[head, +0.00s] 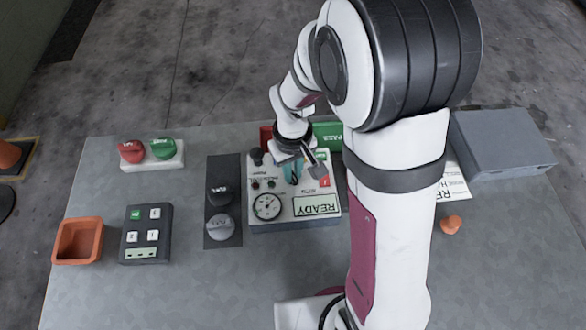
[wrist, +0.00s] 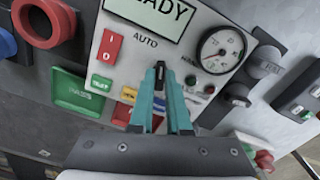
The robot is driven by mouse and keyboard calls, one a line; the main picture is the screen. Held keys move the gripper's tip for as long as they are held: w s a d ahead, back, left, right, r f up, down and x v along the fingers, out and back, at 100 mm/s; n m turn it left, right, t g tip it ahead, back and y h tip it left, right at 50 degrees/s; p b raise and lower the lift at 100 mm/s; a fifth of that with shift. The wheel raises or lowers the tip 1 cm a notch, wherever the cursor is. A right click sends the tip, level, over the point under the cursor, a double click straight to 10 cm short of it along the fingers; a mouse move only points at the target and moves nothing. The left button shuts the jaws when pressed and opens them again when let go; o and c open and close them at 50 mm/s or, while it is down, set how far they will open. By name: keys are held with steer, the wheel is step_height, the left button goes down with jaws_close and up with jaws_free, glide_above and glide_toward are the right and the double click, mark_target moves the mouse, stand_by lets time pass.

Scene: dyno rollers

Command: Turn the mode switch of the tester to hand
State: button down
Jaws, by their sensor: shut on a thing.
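The tester (head: 254,217) is a pale panel in the middle of the table, with a READY display (head: 317,206) and a round gauge (head: 267,206); the gauge also shows in the wrist view (wrist: 221,50). The mode switch (wrist: 160,70) is a small black knob on its face, near the printed word AUTO. My gripper (wrist: 160,84) has its teal fingers shut on this knob, which is mostly hidden between the tips. In the head view my gripper (head: 293,172) reaches down onto the panel. The knob's exact pointing direction cannot be told.
Left of the tester is a dark plate with two knobs (head: 220,227), then a keypad (head: 146,233) and an orange tray (head: 56,243). Red and green buttons (head: 147,165) stand behind.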

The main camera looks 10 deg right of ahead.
steer(key=m, duration=0.6)
steer(key=shift+a, duration=0.1)
steer(key=m, duration=0.5)
steer(key=shift+m, duration=0.4)
stand_by(0.3)
steer(key=c, duration=0.9)
jaws_free()
steer(key=shift+r, duration=0.1)
step_height(320, 180, up, 16)
steer(key=shift+f, duration=0.2)
